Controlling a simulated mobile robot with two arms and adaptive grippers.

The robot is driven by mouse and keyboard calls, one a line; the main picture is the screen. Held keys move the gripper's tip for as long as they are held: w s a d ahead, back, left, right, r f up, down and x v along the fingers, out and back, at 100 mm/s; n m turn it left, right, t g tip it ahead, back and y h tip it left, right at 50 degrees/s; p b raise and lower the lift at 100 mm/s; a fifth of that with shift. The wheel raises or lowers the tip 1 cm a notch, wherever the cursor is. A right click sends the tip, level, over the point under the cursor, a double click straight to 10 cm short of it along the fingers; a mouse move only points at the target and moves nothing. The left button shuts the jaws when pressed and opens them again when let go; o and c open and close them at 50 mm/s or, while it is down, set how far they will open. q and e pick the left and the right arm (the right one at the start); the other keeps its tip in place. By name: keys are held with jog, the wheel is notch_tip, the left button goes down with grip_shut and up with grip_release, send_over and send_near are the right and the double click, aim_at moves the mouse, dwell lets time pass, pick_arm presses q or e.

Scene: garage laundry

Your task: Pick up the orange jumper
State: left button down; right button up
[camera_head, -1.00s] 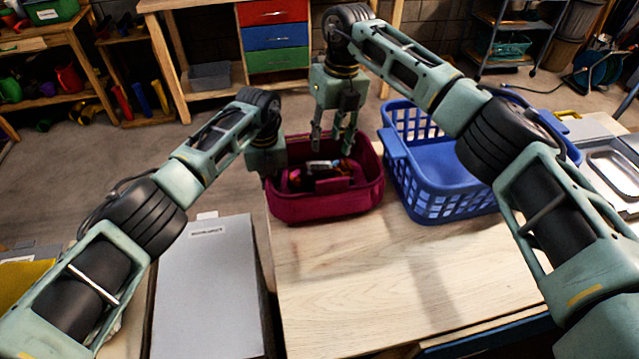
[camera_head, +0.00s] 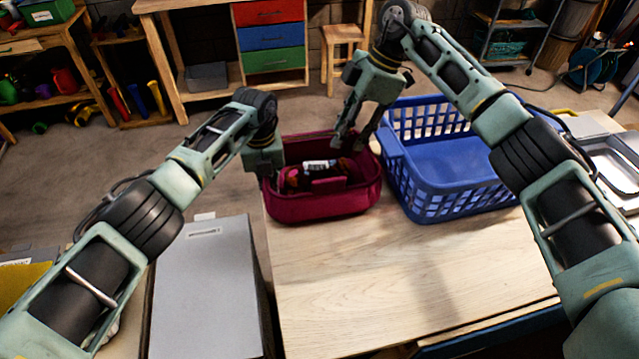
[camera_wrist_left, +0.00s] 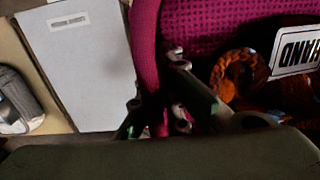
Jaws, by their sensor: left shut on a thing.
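A magenta basket (camera_head: 320,207) stands at the far left of the wooden table. Inside it lies a dark orange-brown bundle (camera_wrist_left: 236,76), possibly the jumper, beside a white label reading "HAND" (camera_wrist_left: 297,52). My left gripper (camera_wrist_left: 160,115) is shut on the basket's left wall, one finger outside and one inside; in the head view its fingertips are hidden. My right gripper (camera_head: 353,141) is open and empty, pointing down at the basket's back right rim. I cannot tell whether it touches the rim.
A blue laundry basket (camera_head: 445,170), empty as far as I see, stands just right of the magenta one. A grey flat-topped box (camera_head: 205,285) is at the left. The table's front (camera_head: 400,275) is clear. A metal sink (camera_head: 615,175) is at the right.

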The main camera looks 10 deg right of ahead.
aim_at(327, 165)
jog(key=x, duration=1.2)
jog(key=shift+c, duration=0.2)
grip_shut()
jog(key=shift+r, duration=0.1)
dwell(0.4)
